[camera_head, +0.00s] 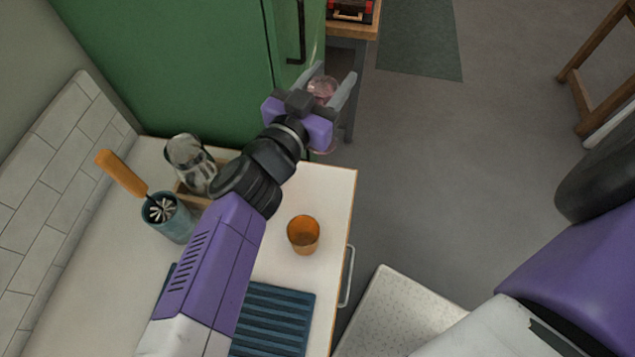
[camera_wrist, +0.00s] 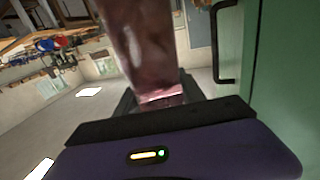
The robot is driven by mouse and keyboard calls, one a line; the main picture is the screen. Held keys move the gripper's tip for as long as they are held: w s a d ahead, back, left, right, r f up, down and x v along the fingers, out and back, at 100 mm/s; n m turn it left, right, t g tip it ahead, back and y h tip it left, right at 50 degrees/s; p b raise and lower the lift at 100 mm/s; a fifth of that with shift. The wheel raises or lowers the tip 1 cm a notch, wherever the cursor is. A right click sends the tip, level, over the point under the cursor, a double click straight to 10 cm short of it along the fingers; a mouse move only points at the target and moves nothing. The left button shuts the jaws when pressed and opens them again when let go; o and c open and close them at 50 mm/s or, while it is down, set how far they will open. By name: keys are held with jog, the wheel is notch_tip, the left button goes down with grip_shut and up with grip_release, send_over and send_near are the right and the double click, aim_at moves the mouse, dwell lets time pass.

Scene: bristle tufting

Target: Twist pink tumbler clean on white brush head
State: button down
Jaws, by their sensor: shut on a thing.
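My gripper (camera_head: 332,80) is shut on a translucent pink tumbler (camera_head: 321,89), held in the air beyond the counter's far right corner, beside the green cabinet. The tumbler (camera_wrist: 147,45) also fills the upper middle of the wrist view, between the fingers (camera_wrist: 160,92). In the head view, a white bristled head (camera_head: 160,209) shows at the mouth of a teal holder (camera_head: 170,222) on the counter's left side. An orange handle (camera_head: 122,174) sticks up from the holder. My gripper and the tumbler are well apart from the white bristles.
A clear glass vessel (camera_head: 190,162) stands by a wooden tray or block, partly hidden by my arm. An orange cup (camera_head: 303,236) and a blue ribbed mat (camera_head: 277,312) are on the white counter (camera_head: 335,190). The green cabinet (camera_head: 170,70) rises behind. Open floor lies right.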

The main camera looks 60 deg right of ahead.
jog(key=shift+f, duration=0.1)
notch_tip(320, 180, down, 19)
jog(key=p, duration=0.1)
jog(key=shift+f, duration=0.2)
dwell(0.4)
jog(key=shift+f, duration=0.15)
jog(key=c, duration=0.7)
grip_release()
